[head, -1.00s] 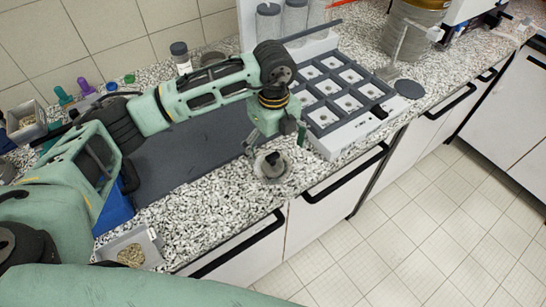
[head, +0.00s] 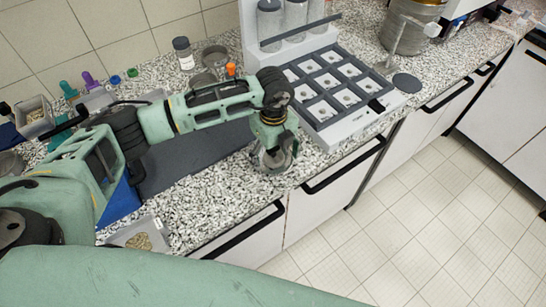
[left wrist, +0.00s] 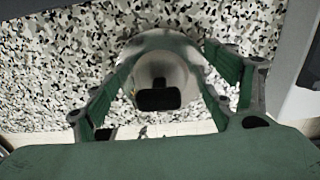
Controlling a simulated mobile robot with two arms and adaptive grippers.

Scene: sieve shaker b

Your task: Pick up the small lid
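The small lid (left wrist: 163,62) is a round, shiny grey metal piece with a black knob. In the left wrist view it lies between the two fingers of my left gripper (left wrist: 168,72). The fingers are spread, with the knob between them and gaps showing on both sides. In the head view the left gripper (head: 276,160) points down over the lid (head: 272,166) near the counter's front edge and hides most of it. My right gripper is not in view.
A white unit with a grid tray (head: 345,112) of small compartments stands right of the gripper. A dark mat (head: 190,160) lies to the left. A small tray of grains (head: 140,238) sits at the front left. The speckled counter (head: 225,205) is clear in front.

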